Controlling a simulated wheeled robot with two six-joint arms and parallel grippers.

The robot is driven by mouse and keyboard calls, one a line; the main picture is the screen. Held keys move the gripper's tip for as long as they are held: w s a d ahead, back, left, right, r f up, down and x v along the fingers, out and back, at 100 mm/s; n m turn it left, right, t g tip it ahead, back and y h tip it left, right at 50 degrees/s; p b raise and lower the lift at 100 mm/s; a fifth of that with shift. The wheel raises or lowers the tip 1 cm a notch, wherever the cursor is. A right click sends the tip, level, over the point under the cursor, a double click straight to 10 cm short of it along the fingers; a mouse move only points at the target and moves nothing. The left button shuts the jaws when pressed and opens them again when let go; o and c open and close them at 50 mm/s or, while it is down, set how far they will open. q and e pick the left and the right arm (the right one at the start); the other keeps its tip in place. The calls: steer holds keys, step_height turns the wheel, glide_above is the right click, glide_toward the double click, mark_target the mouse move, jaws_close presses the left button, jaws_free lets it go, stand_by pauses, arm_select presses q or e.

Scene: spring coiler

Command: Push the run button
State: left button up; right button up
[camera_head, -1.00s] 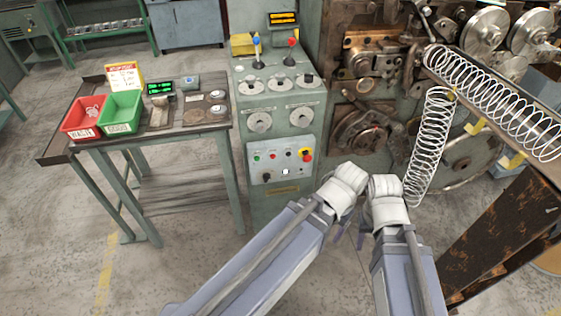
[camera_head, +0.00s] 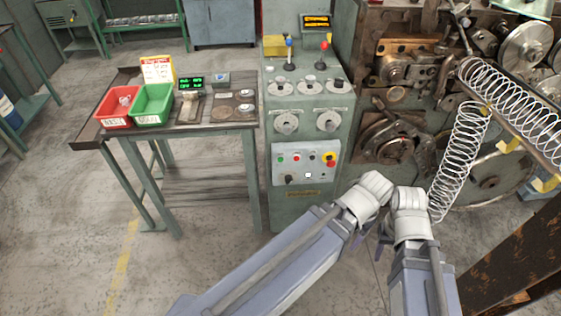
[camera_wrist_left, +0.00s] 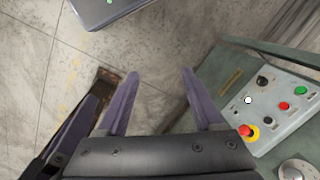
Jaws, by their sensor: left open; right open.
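The control panel (camera_head: 300,151) is on the front of a green cabinet. It carries a green button (camera_head: 279,160), a red button, a black knob, a white button and a red mushroom button on yellow. Their labels are too small to read. The left wrist view shows the panel at the right, with the green button (camera_wrist_left: 301,91) near its far edge. My left gripper (camera_wrist_left: 160,74) is open and empty, pointing at the floor beside the cabinet, apart from the panel. My right gripper (camera_head: 382,243) hangs close beside it, low and right of the panel, its fingertips mostly hidden.
A side table (camera_head: 200,131) with a red bin (camera_head: 118,108), a green bin (camera_head: 153,104) and a small display stands left of the cabinet. Above the panel are dials and two levers. The coiling machine (camera_head: 400,140) and a rusty beam (camera_head: 520,250) are at the right. Left floor is clear.

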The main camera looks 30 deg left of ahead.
arm_select(q)
jaws_close()
stand_by(0.3)
stand_by(1.1)
